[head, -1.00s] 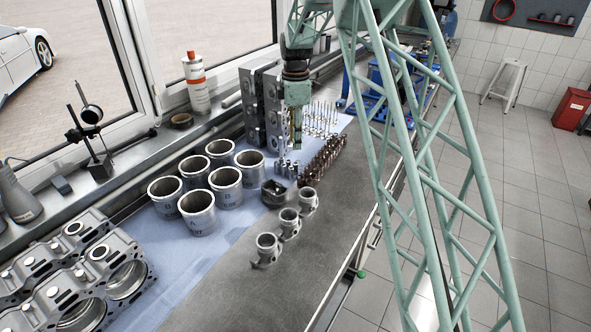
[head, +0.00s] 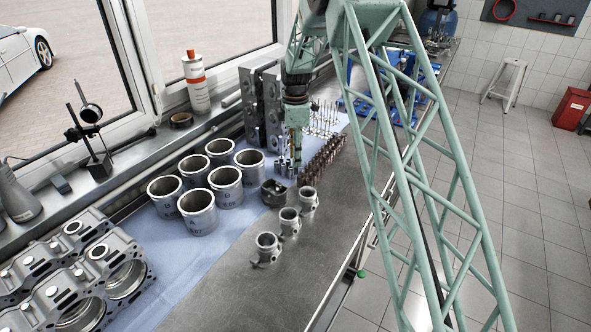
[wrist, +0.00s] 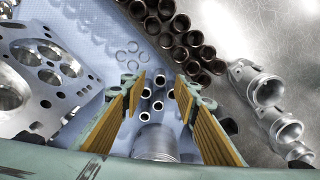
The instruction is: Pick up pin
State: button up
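The pins are several short silver tubes standing on the blue mat. They show as a small cluster (head: 283,167) in the head view, partly hidden by my gripper (head: 297,165). In the wrist view, the pins (wrist: 146,93) stand with open ends up, in the gap between the two yellow-lined fingers of my gripper (wrist: 160,82). The fingers are open, and clear space shows between them and the pins. I see nothing held. I cannot tell how high the fingertips are above the mat.
Dark brown parts (head: 322,160) stand in rows close to the right. Large cylinder liners (head: 226,186) stand to the left. Upright cylinder heads (head: 262,108) are behind.

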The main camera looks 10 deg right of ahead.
aim_at(295, 174)
jog(key=shift+f, duration=0.2)
dwell(0.3)
jog(key=shift+s+f, duration=0.1)
jog(key=shift+f, duration=2.4)
jog(key=c, duration=0.9)
